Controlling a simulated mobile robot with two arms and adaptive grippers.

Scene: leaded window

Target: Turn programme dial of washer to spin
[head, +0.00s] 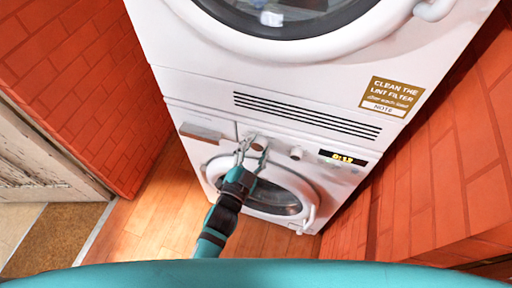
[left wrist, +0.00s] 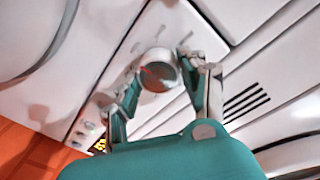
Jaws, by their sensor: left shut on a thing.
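The washer (head: 186,112) is the lower white machine, with its control panel above a round door. Its programme dial (head: 259,142) is a round, light grey knob at the panel's middle left. In the left wrist view the dial (left wrist: 158,68) shows a reddish mark on its face. My left gripper (head: 251,153) reaches up to the panel. In the left wrist view its two fingers (left wrist: 157,76) stand on opposite sides of the dial, shut on it. The programme labels around the dial are too blurred to read. My right gripper is not in view.
A smaller knob (head: 296,153) and a lit display (head: 343,158) sit right of the dial. A drawer front (head: 201,132) is at left. A second machine (head: 300,60) is stacked above. Brick walls (head: 80,80) flank the machines; wooden floor (head: 150,225) is clear at left.

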